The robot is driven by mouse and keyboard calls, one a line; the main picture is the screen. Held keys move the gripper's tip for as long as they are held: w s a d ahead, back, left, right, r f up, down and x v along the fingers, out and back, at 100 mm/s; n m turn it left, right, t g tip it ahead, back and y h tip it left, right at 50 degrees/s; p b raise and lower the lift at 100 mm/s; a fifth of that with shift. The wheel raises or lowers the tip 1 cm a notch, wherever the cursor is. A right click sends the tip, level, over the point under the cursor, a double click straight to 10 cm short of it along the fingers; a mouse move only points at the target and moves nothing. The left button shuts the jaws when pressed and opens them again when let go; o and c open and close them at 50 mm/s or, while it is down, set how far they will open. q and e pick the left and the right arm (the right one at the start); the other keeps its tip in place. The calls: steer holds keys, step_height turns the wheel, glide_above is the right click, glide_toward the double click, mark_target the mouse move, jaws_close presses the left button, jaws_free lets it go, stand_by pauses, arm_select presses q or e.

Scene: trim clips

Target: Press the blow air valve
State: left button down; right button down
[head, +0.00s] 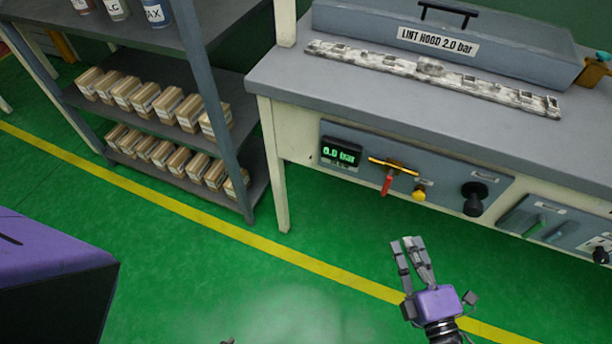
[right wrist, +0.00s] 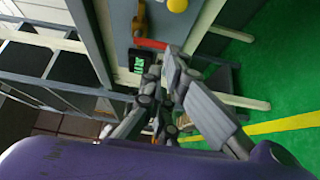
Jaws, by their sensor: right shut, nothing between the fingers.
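On the bench's front panel, a brass valve with a red lever (head: 387,185) hangs beside a yellow knob (head: 419,193) and a black knob (head: 474,198). A pressure display (head: 340,153) with green digits is to their left. The red lever (right wrist: 150,44), yellow knob (right wrist: 177,5) and display (right wrist: 137,62) also show in the right wrist view. No label naming the blow air valve is readable. My right gripper (head: 407,241) is shut, empty and apart from the panel, below these controls in the head view. A small grey tip (head: 228,340), perhaps my left gripper, barely shows.
The bench (head: 290,75) carries a speckled grey strip (head: 430,72) and the lint hood (head: 450,35). Another panel (head: 555,225) is at the right. A shelf rack (head: 150,35) with several small boxes stands left. Green floor is clear before the bench.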

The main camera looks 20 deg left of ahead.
mark_target(385, 193)
arm_select(q)
steer(key=shift+w+r, duration=0.25)
steer(key=shift+w, duration=0.15)
arm_select(e)
steer(key=x, duration=1.2)
arm_select(q)
steer(key=shift+f, duration=0.15)
arm_select(e)
steer(key=shift+a+f+m, duration=0.1)
steer(key=shift+a+m, duration=0.15)
steer(key=shift+m, duration=0.05)
arm_select(q)
steer(key=shift+s+a+f+b, duration=0.15)
steer(key=shift+a+f+b, duration=0.2)
steer(key=shift+a, duration=0.35)
